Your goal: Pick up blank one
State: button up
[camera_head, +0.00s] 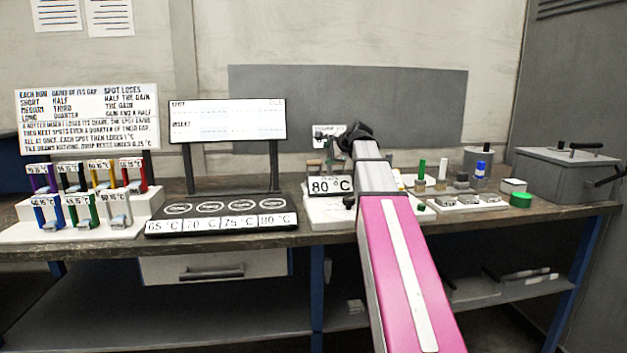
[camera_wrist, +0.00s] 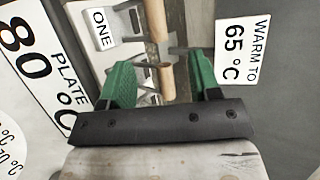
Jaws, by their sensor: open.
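A tag reading ONE (camera_wrist: 101,30) shows at the upper left of the wrist view, on a pale block. Two tan, wood-like handles show near it, one at the top (camera_wrist: 155,20) and one lower (camera_wrist: 166,80). I cannot tell for sure which of these pieces is blank one. My gripper (camera_wrist: 162,70) is open, with green finger pads on both sides of the lower handle in the picture. I see no contact, and the depth between them is unclear. In the head view my arm hides most of this area, and my gripper (camera_head: 335,148) is small and dark there.
A card reading PLATE 80 °C (camera_wrist: 40,70) stands left and a card reading WARM TO 65 °C (camera_wrist: 243,48) right. The head view shows a hot plate panel (camera_head: 222,222), coloured holders (camera_head: 83,205), small bottles (camera_head: 480,170) and a grey box (camera_head: 565,175) on the bench.

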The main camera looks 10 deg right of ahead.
aim_at(316, 162)
jog(key=x, duration=0.3)
jog(key=shift+w+a+f, duration=0.1)
jog(key=shift+w, duration=0.05)
jog(key=shift+s+a+x, duration=0.1)
jog(key=shift+a+x, duration=0.05)
jog(key=shift+x, duration=1.1)
jog(key=shift+s+a+x, duration=0.15)
jog(key=shift+a+x, duration=0.05)
jog(key=shift+x, duration=1.05)
jog(key=shift+f, duration=0.1)
grip_shut()
